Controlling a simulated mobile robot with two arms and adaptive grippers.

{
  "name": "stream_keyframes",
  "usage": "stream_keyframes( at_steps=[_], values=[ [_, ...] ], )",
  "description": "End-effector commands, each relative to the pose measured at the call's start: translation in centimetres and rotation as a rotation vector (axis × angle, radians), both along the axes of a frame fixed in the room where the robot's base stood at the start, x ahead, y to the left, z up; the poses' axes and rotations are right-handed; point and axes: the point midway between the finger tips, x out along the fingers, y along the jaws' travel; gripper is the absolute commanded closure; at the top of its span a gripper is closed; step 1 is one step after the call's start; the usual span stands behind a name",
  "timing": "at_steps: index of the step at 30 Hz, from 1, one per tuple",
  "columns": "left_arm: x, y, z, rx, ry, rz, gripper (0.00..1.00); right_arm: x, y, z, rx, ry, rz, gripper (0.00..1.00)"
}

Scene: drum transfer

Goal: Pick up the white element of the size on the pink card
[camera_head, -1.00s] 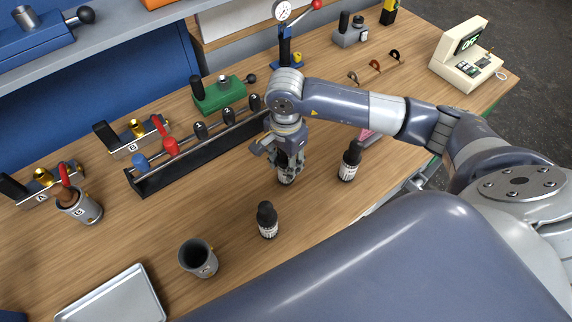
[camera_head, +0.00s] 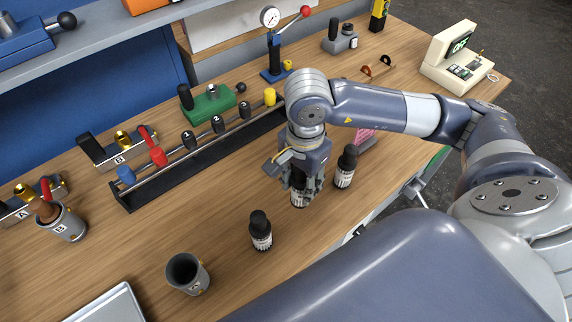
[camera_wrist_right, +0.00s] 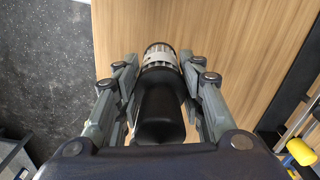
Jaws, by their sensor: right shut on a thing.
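My right gripper (camera_head: 303,186) is shut on a black-capped bottle (camera_head: 299,198) with a pale label, upright at the table. In the wrist view the fingers (camera_wrist_right: 160,95) flank the bottle's dark cap (camera_wrist_right: 160,110); its pale band shows beyond. I cannot tell whether its base touches the table. A pink card or block (camera_head: 366,139) is partly hidden behind my right arm and another bottle. No size marking on the pink thing is readable. My left gripper is not in view.
Similar bottles stand close to the right (camera_head: 345,167) and at the front (camera_head: 261,231). A grey cup (camera_head: 187,275), a cup B (camera_head: 66,225), a black rack (camera_head: 190,170) with several coloured knobs and a tray (camera_head: 108,306) are also on the table.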

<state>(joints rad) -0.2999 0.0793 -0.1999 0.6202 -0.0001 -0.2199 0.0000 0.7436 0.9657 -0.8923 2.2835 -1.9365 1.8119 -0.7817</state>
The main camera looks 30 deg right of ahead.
Motion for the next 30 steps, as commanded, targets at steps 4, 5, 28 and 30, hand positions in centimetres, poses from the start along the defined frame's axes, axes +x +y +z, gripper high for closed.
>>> stream_keyframes(
  at_steps=[4, 5, 28, 30],
  values=[
    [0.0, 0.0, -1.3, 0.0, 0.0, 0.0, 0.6, -3.1, -0.5, 0.0, -0.002, -0.001, 0.003, 0.9],
    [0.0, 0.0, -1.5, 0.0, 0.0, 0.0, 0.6, -3.7, -0.6, 0.0, -0.003, -0.002, 0.001, 0.9],
    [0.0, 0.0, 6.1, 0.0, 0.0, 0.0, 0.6, -8.0, -1.1, 1.0, 0.001, 0.003, -0.003, 0.9],
    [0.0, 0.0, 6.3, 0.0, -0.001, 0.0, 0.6, -8.1, -1.2, 1.0, 0.001, 0.003, -0.002, 0.9]
  ],
)
